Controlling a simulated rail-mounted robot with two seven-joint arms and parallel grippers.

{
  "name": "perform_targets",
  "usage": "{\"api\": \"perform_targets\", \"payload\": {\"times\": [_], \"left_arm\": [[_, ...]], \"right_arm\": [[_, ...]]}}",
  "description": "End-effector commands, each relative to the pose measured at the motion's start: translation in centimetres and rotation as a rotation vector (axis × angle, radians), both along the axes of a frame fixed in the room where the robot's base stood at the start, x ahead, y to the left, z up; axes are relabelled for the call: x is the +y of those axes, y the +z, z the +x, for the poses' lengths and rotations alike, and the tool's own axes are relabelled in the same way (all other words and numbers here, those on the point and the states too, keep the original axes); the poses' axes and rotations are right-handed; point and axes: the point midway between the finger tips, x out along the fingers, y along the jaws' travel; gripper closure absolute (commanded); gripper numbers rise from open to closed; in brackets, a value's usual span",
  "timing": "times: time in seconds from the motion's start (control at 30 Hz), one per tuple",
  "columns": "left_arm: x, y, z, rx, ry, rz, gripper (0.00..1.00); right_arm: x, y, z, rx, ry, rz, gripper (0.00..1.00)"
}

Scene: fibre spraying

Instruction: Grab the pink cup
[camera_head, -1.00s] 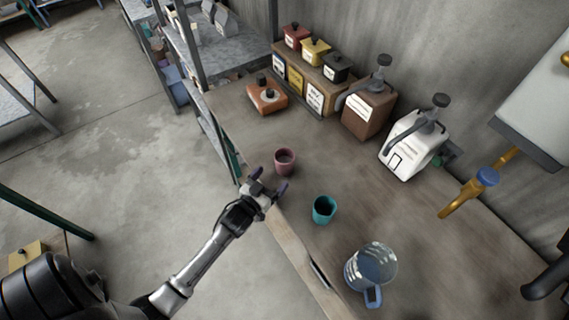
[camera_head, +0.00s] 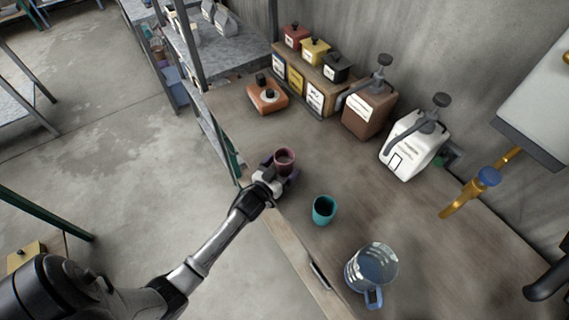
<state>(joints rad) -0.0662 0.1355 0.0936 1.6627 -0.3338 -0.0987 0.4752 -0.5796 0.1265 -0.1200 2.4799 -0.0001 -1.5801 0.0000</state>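The pink cup (camera_head: 284,158) stands upright on the wooden counter, near its left edge. My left gripper (camera_head: 279,168) is at the cup, its dark fingers on either side of the cup's lower part. The fingers look spread around it; whether they touch the cup cannot be told. The cup hides part of the fingers. My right gripper does not show; only a dark piece is at the right edge of the view.
A teal cup (camera_head: 323,209) and a clear blue-handled jug (camera_head: 371,272) stand nearer on the counter (camera_head: 250,140). An orange box (camera_head: 267,96), a brown dispenser (camera_head: 369,108) and a white dispenser (camera_head: 413,145) stand farther back. A gold tap (camera_head: 462,198) is at the right.

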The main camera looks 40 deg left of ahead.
Motion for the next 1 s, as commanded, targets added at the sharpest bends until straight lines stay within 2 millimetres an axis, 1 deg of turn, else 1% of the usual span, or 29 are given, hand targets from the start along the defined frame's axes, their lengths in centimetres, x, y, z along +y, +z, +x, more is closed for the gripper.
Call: {"api": "perform_targets", "payload": {"times": [0.03, 0.07, 0.5, 0.8, 1.0], "left_arm": [[0.0, 0.0, -0.01, 0.0, 0.0, 0.0, 0.15], [0.0, 0.0, -0.02, 0.0, 0.0, 0.0, 0.18], [0.0, -0.01, -0.03, 0.0, 0.0, 0.0, 0.6], [0.0, 0.06, -0.03, 0.0, 0.0, 0.0, 0.61], [0.0, 0.55, -0.02, -0.001, 0.0, 0.001, 0.61]], "right_arm": [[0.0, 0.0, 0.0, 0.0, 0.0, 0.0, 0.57], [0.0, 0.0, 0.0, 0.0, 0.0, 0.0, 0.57], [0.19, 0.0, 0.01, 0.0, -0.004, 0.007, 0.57], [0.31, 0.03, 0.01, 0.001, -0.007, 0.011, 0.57], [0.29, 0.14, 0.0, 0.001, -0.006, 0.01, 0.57]]}}
